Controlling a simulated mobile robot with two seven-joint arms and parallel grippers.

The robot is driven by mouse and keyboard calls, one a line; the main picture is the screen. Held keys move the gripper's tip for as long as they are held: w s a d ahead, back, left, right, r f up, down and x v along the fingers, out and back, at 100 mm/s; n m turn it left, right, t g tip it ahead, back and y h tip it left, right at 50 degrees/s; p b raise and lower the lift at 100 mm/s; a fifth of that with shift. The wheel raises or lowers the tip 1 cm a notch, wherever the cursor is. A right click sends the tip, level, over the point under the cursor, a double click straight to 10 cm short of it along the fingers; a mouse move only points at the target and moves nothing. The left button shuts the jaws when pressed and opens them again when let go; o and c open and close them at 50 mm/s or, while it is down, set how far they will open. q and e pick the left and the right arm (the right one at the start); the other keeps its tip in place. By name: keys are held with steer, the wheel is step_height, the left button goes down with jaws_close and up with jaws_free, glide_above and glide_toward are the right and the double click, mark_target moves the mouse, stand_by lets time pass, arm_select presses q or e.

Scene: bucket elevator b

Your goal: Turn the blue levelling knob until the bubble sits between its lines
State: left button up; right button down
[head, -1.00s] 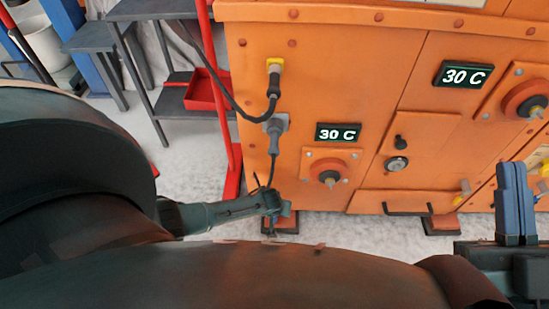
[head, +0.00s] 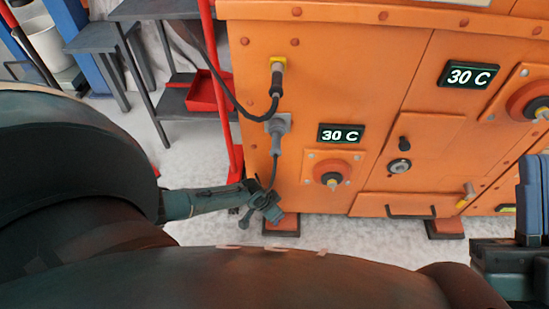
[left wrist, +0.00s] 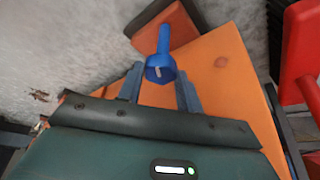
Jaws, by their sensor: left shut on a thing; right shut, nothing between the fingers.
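The blue levelling knob (left wrist: 160,68) shows in the left wrist view, beside the lower edge of the orange machine. The fingers of my left gripper (left wrist: 158,88) stand on either side of it, and the gripper is shut on it. In the head view my left gripper (head: 264,203) is low at the machine's front left foot; the knob cannot be made out clearly there. My right gripper (head: 531,165) is at the right edge, fingers together and pointing up, with nothing between them. I cannot make out the bubble or its lines in either view.
The orange machine (head: 345,95) fills the right, with a cable (head: 228,93) hanging on its front and a low bar handle (head: 411,212). A red post (head: 222,120) stands at its left side. A dark table with a red tray (head: 203,93) is behind.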

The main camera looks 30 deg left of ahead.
steer(key=shift+r+n+y, duration=0.2)
steer(key=shift+n+y, duration=0.2)
steer(key=shift+y, duration=0.1)
steer(key=shift+f, duration=0.1)
arm_select(q)
steer(key=o, duration=1)
steer(key=shift+c, duration=0.2)
arm_select(e)
steer(key=shift+w+h, duration=0.1)
steer(key=shift+h, duration=0.2)
arm_select(q)
steer(key=shift+r, duration=0.2)
steer(key=shift+p+v, duration=4.6)
steer(key=shift+v, duration=1.8)
arm_select(e)
step_height(320, 180, down, 7)
steer(key=s+m+g+h, duration=0.1)
steer(key=m+g+h, duration=0.1)
steer(key=m+h, duration=0.3)
steer(key=shift+r+h, duration=0.2)
steer(key=shift+h, duration=0.5)
